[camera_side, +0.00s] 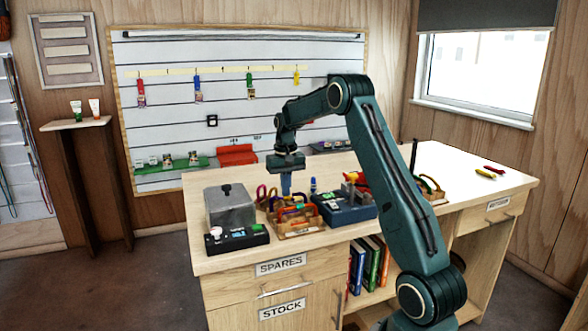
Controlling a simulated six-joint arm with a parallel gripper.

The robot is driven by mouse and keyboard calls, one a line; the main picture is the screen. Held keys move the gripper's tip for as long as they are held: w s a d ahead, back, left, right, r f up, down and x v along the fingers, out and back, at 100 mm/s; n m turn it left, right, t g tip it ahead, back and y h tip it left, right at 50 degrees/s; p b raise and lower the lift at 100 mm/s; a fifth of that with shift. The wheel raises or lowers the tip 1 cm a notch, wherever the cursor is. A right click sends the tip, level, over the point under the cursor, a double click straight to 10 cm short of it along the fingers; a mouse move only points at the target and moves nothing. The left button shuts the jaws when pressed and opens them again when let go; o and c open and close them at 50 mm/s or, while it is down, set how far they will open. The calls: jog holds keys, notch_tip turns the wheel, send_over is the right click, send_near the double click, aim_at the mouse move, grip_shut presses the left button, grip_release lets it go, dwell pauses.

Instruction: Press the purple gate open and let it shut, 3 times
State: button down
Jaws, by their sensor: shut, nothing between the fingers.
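Several small coloured carabiners stand crowded on a wooden rack (300,232) near the front of the workbench. I cannot tell whether the fingertips touch any carabiner. The lower parts of the rear carabiners are hidden by those in front.
A grey lidded box (230,207) and a black block with buttons (238,239) stand left of the rack. A dark blue box (345,212) stands close on its right. Yellow and red tools (488,172) lie far right. The bench's right part is mostly clear.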

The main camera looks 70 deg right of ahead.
jog(key=shift+r, duration=3.35)
notch_tip(320, 180, up, 2)
jog(key=shift+s+r, duration=0.1)
jog(key=shift+f, duration=3.3)
jog(key=shift+a+f, duration=0.1)
jog(key=shift+f, duration=1.3)
jog(key=shift+r, duration=3.6)
